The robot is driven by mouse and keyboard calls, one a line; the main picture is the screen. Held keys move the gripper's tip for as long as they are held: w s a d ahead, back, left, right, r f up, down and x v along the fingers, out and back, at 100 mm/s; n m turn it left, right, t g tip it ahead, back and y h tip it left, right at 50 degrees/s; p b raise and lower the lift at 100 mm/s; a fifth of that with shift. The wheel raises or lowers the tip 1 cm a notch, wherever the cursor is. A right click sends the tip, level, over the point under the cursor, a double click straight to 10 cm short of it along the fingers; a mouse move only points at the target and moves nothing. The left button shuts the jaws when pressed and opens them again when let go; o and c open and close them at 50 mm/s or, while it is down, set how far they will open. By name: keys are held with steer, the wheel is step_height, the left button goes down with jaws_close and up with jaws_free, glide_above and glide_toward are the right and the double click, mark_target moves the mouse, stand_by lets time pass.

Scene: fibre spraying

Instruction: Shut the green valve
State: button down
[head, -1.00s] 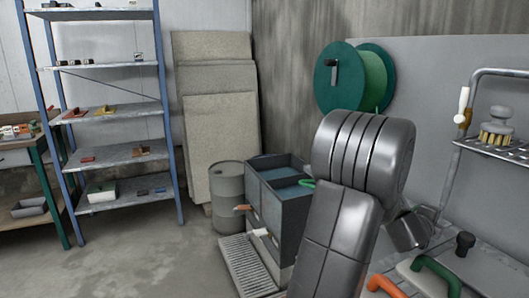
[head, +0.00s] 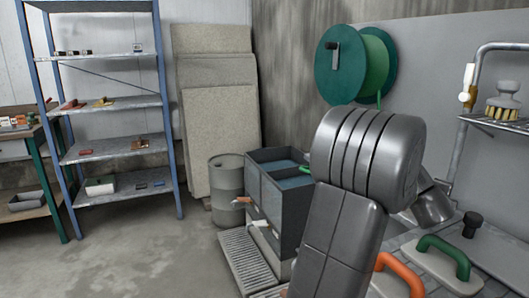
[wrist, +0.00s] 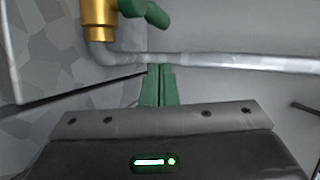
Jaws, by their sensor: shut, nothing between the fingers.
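In the wrist view, a green valve lever (wrist: 146,11) shows at the top, to the right of a brass valve body (wrist: 98,14) on a bent steel pipe (wrist: 215,62). The lever's upper part is cut off by the frame. My gripper (wrist: 159,70) has green fingers, closed together and empty. In the picture, the fingertips are below the lever, by the pipe; I cannot tell whether they touch it. In the head view my arm hides my gripper. A small green piece (head: 304,170) shows at the arm's left edge by the tanks; I cannot tell what it is.
Grey tanks (head: 267,200) with an orange and a white lever stand left of my arm, by a drum (head: 227,186). A green hose reel (head: 345,66) is on the wall. Green (head: 446,250) and orange (head: 403,272) handles are at lower right. Floor at left is clear.

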steer(key=shift+s+a+n+t+y+b, duration=0.1)
steer(key=shift+n+t+y+b, duration=0.25)
steer(key=shift+b, duration=0.9)
steer(key=shift+r+b, duration=0.1)
steer(key=shift+b, duration=0.3)
steer(key=shift+n+t+y, duration=0.35)
steer(key=shift+n+y, duration=0.1)
steer(key=shift+n, duration=0.1)
steer(key=v, duration=0.3)
steer(key=b+v, duration=0.1)
steer(key=v, duration=0.5)
steer(key=shift+a+r+b, duration=0.15)
steer(key=shift+r+b, duration=0.2)
steer(key=shift+r, duration=0.05)
steer(key=x, duration=0.8)
steer(key=shift+w+f, duration=0.2)
steer(key=shift+w, duration=0.1)
steer(key=shift+d+r+m+p, duration=0.15)
steer(key=shift+d+m+p, duration=0.15)
steer(key=shift+p, duration=0.75)
steer(key=p, duration=0.1)
steer(key=m+g+h+p, duration=0.1)
steer(key=p, duration=0.1)
steer(key=shift+w+d+f, duration=0.15)
steer(key=shift+w+f, duration=0.05)
steer(key=shift+f, duration=0.1)
steer(key=shift+f+g+h+p, duration=0.1)
steer(key=shift+g+h+p, duration=0.2)
steer(key=shift+p, duration=0.75)
